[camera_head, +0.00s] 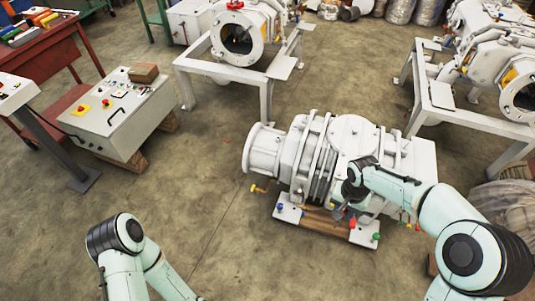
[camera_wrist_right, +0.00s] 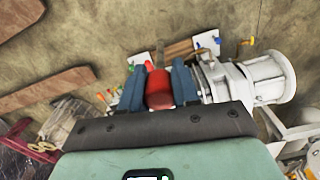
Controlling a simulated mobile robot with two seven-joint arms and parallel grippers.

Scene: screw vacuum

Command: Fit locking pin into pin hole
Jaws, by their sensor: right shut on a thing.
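The white screw vacuum pump (camera_head: 330,155) stands in the middle of the head view on a base with white plates (camera_head: 290,213). My right gripper (camera_head: 341,214) is low at its front side. In the right wrist view, this gripper (camera_wrist_right: 158,90) is shut on a red locking pin (camera_wrist_right: 159,92) between its blue-grey fingers. A red piece (camera_head: 352,223) shows beside the gripper in the head view; I cannot tell whether it is the held pin. Blue (camera_head: 279,208) and green (camera_head: 376,236) pieces sit at the plates. I cannot make out the pin hole. My left gripper is out of view.
A control box (camera_head: 120,115) stands at the left, near a red workbench (camera_head: 50,50). Other white pumps on frames stand behind (camera_head: 240,40) and at the right (camera_head: 490,60). The floor left of the middle pump is clear.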

